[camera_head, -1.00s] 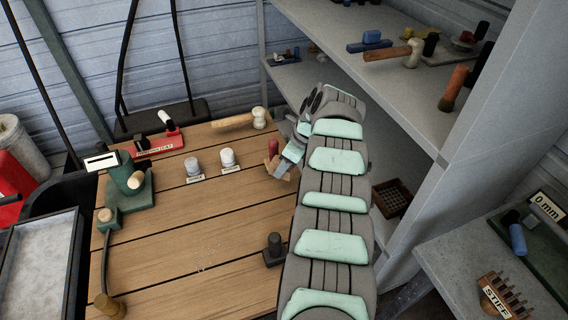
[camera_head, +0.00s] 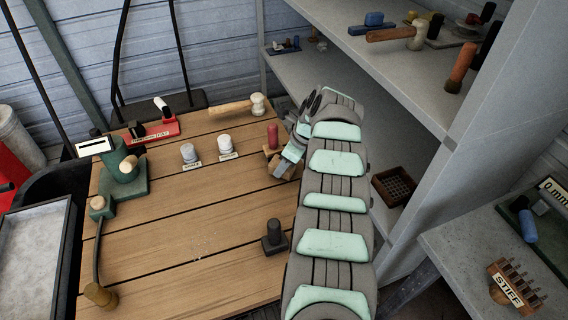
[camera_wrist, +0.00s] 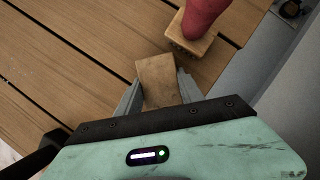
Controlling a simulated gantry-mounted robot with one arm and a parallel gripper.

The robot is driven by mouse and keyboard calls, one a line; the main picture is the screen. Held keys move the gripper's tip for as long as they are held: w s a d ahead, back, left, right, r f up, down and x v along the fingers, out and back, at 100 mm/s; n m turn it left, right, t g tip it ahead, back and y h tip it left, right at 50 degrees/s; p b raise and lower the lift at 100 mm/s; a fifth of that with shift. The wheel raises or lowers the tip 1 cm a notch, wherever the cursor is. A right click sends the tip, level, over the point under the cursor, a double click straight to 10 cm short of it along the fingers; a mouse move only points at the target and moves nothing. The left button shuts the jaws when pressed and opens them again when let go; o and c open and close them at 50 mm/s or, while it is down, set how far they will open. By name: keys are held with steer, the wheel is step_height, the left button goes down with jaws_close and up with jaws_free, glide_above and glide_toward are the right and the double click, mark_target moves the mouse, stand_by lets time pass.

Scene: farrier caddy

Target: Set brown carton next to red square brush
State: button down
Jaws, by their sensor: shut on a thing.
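The brown carton (camera_wrist: 157,78) is a small tan block held between the two fingers of my gripper (camera_wrist: 159,88) in the wrist view. The red square brush (camera_wrist: 195,22) has a red handle on a square wooden base. It stands upright just beyond the carton and slightly to the right, with a narrow gap showing between them. In the head view, the red square brush (camera_head: 273,137) stands near the table's right edge, with my gripper (camera_head: 282,168) just in front of it. The carton is mostly hidden there. I cannot tell whether the carton touches the table.
A wooden-handled mallet (camera_head: 238,106) lies behind the brush. Two white-topped pieces (camera_head: 207,150) with labels stand to its left. A dark knobbed block (camera_head: 274,238) stands in front. The grey shelf unit (camera_head: 412,110) borders the right side. The table's middle is clear.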

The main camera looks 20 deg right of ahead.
steer(key=shift+f+b, duration=0.45)
steer(key=shift+f, duration=0.1)
steer(key=c, duration=0.7)
jaws_free()
steer(key=shift+o, duration=0.2)
steer(key=shift+r, duration=0.1)
steer(key=p+v, duration=0.5)
steer(key=v, duration=0.5)
steer(key=shift+r+p, duration=0.3)
steer(key=shift+r, duration=0.05)
